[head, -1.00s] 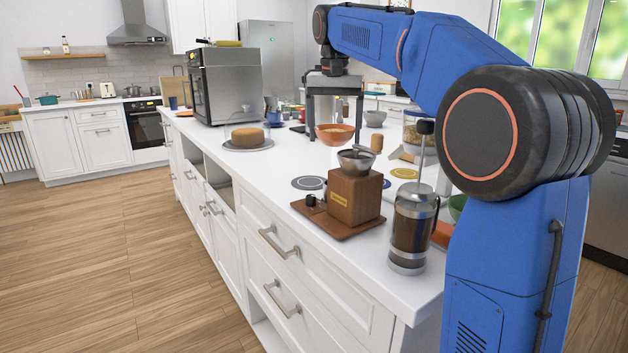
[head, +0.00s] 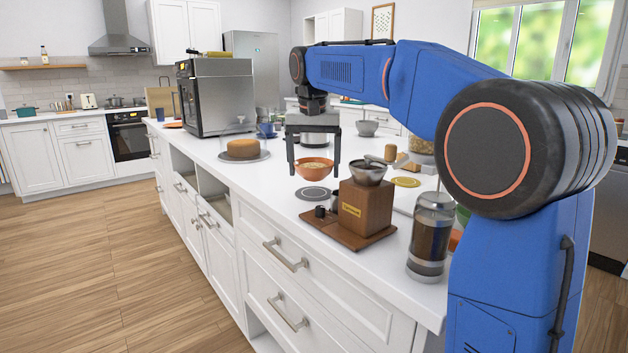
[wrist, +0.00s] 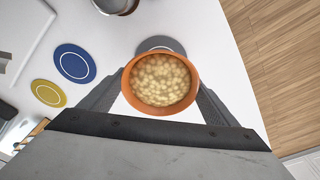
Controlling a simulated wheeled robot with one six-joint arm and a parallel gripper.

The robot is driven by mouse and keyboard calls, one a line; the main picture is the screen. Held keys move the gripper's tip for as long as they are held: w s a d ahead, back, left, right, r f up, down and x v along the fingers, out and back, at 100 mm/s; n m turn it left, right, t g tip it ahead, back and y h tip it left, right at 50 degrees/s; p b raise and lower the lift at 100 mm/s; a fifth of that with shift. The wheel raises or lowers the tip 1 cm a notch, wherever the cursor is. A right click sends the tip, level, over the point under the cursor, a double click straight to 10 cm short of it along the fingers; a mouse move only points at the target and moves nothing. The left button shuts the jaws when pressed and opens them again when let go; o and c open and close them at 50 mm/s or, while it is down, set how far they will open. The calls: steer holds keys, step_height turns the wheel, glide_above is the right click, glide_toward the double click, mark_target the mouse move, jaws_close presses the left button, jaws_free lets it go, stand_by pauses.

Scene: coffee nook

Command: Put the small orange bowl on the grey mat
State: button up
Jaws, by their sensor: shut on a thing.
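The small orange bowl (head: 314,174) is full of pale, round pieces and looks upright. My gripper (head: 314,168) points down and is shut on it, one finger at each side of the rim. The bowl also shows in the wrist view (wrist: 127,92) between my fingers. The round grey mat (head: 313,194) lies on the white counter just below and in front of the bowl in the head view. In the wrist view the grey mat (wrist: 160,42) shows beyond the bowl's rim, partly hidden by it. The bowl appears held above the counter; the exact gap is unclear.
A wooden coffee grinder (head: 366,208) on a brown board stands close right of the grey mat. A French press (head: 430,240) is nearer. A yellow mat (head: 405,182) and, in the wrist view, a blue mat (wrist: 74,63) lie nearby. A cake (head: 243,148) sits to the left.

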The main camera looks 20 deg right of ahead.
mark_target(314, 179)
steer(key=shift+f, duration=1.85)
steer(key=shift+f, duration=0.15)
steer(key=o, duration=1.3)
steer(key=r, duration=0.4)
steer(key=s+r, duration=0.1)
steer(key=r, duration=0.7)
steer(key=shift+s+a+r, duration=0.1)
steer(key=shift+s+a, duration=0.2)
steer(key=shift+a, duration=0.05)
